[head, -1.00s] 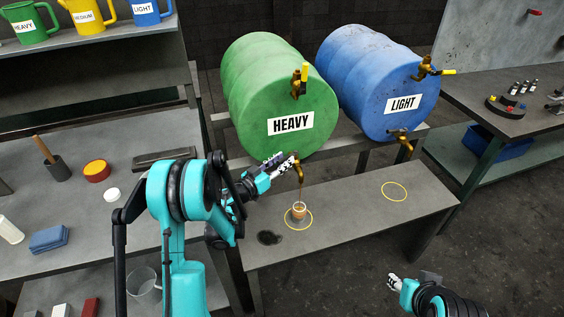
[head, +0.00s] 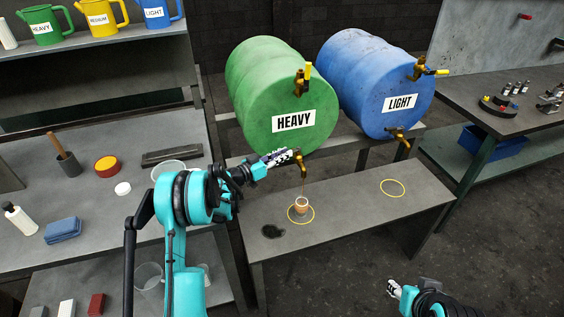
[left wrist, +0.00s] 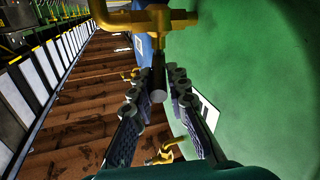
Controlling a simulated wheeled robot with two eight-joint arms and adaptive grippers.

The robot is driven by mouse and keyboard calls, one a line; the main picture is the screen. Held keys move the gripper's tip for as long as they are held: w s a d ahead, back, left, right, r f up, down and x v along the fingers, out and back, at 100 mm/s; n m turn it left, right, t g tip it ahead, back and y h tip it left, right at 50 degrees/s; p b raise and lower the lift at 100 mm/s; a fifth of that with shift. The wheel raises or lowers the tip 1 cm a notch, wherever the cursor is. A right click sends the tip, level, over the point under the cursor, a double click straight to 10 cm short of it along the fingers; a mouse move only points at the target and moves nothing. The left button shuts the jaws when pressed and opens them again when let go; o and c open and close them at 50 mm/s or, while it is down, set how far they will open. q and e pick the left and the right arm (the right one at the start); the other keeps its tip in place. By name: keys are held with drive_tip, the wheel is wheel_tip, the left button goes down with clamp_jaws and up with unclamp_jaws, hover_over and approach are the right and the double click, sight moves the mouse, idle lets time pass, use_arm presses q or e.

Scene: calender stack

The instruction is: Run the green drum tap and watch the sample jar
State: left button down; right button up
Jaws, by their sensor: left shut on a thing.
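The green drum (head: 262,92) labelled HEAVY lies on its side on a rack. My left gripper (head: 284,157) is at its lower brass tap (head: 300,160), shut on the tap handle, whose dark bar with a pale end (left wrist: 158,96) shows between the fingers in the left wrist view. A thin brown stream runs from the spout into the small sample jar (head: 302,204), which stands inside a yellow ring on the bench and holds brown liquid. Its exact level is too small to read. My right gripper (head: 394,288) is low at the right, away from the drums, its fingers unclear.
A blue drum (head: 375,80) labelled LIGHT lies beside the green one, with an empty yellow ring (head: 392,188) below. Jugs (head: 98,18) stand on the shelf. The bench (head: 350,205) is mostly clear.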

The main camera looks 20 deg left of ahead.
use_arm(q)
drive_tip(key=shift+w+a+m+g+h, duration=0.2)
drive_tip(key=shift+m+g+h, duration=0.1)
drive_tip(key=shift+h, duration=0.1)
drive_tip(key=c, duration=1.5)
unclamp_jaws()
wheel_tip(320, 180, up, 10)
